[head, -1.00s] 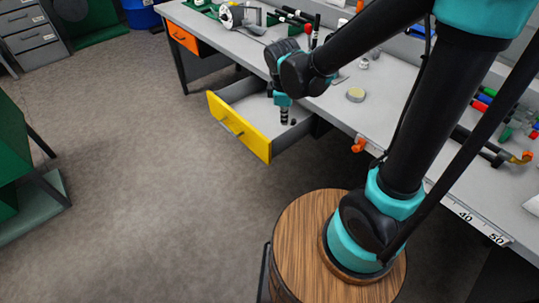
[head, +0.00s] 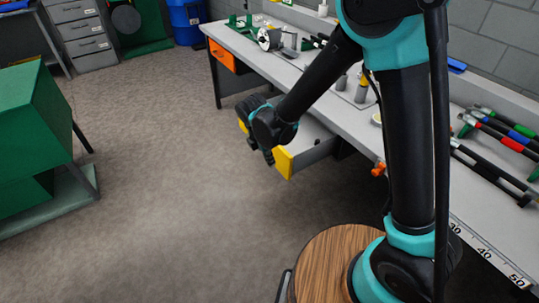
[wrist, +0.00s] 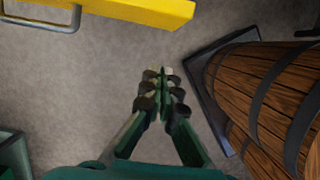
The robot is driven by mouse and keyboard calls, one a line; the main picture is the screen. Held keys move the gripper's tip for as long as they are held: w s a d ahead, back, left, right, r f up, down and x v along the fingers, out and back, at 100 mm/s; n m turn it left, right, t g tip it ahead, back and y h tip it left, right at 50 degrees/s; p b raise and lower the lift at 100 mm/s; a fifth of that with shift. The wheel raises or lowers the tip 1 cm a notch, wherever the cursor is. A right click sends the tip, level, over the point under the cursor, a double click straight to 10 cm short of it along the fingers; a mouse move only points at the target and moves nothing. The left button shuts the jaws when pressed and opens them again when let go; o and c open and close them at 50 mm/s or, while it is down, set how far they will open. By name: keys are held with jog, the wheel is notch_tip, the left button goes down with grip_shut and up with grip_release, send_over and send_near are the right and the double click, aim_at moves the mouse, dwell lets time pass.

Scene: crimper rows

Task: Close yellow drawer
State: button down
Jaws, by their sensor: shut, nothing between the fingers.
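The yellow drawer (head: 283,163) is pulled out from under the workbench. Part of its grey inside (head: 312,148) shows in the head view, and my arm hides much of its front. In the wrist view its yellow front (wrist: 130,8) and grey handle (wrist: 45,22) lie along the top edge. My gripper (head: 268,157) hangs pointing down on the outer side of the drawer front, over the floor. In the wrist view my gripper (wrist: 161,90) has its fingers together with nothing between them, apart from the yellow front.
The workbench (head: 300,80) carries tools and small parts. An orange drawer (head: 222,55) sits shut farther along it. A wooden barrel (wrist: 260,85) stands at the right in the wrist view. A green cabinet (head: 45,120) is at the left, with open floor (head: 170,150) between.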

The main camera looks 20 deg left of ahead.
aim_at(331, 139)
jog(key=shift+w+d+f, duration=0.85)
jog(key=shift+w+f, duration=0.15)
jog(key=shift+f, duration=0.05)
jog(key=shift+w+d+f, duration=0.8)
jog(key=shift+w+f, duration=0.15)
jog(key=shift+f, duration=0.1)
jog(key=shift+w, duration=0.1)
jog(key=w+d, duration=0.5)
jog(key=w, duration=0.1)
jog(key=w+d, duration=0.5)
jog(key=w, duration=0.1)
jog(key=w+d, duration=0.6)
jog(key=shift+w, duration=0.4)
jog(key=shift+w+d, duration=0.1)
jog(key=shift+d, duration=0.05)
